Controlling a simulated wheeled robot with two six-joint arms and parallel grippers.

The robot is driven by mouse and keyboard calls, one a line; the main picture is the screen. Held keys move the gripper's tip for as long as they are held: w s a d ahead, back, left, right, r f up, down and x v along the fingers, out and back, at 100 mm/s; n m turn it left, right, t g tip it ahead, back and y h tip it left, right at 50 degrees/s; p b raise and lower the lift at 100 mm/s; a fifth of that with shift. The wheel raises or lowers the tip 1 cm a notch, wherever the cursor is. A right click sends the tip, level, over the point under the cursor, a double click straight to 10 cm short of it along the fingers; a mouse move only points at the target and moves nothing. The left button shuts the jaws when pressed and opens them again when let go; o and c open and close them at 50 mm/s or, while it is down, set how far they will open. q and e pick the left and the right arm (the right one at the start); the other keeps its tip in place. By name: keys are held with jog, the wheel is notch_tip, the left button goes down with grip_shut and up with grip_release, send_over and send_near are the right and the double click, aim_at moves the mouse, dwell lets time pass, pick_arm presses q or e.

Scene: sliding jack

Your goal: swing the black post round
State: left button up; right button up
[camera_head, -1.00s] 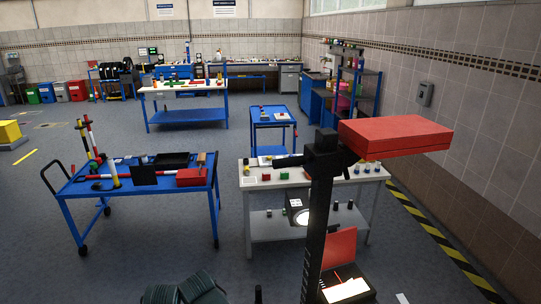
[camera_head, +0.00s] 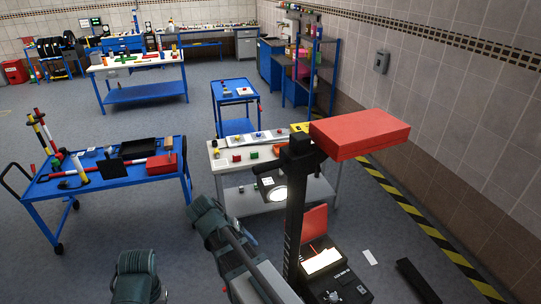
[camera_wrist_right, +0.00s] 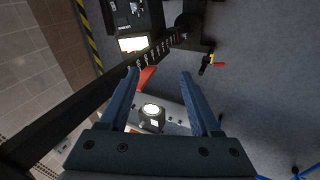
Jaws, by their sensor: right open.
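The black post (camera_head: 295,205) stands upright in the head view, right of the middle. A red block (camera_head: 360,133) sits at its top and reaches out to the right. In the right wrist view the post (camera_wrist_right: 78,108) runs diagonally from lower left to upper middle. My right gripper (camera_wrist_right: 160,73) is open with nothing between its fingers. The post passes beside its left finger and across just beyond the fingertips; I cannot tell whether they touch. In the head view my right arm comes up close to the left of the post, and its fingers are not distinguishable. My left gripper is out of view.
A white table (camera_head: 202,152) stands behind the post, and a blue trolley (camera_head: 38,190) with tools is at left. A dark unit with a lit panel (camera_head: 322,262) is by the post's foot. A black bar (camera_head: 416,282) lies on the floor at right. Floor between trolley and wall is partly clear.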

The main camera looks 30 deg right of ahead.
jog(key=w+d+r+m+h, duration=0.3)
jog(key=r, duration=0.1)
jog(key=m+g+h, duration=0.1)
jog(key=m+h, duration=0.9)
send_near(285, 162)
jog(key=d, duration=0.5)
jog(key=shift+w+d+f, duration=0.1)
jog(key=shift+w+d, duration=0.15)
grip_shut()
dwell(0.5)
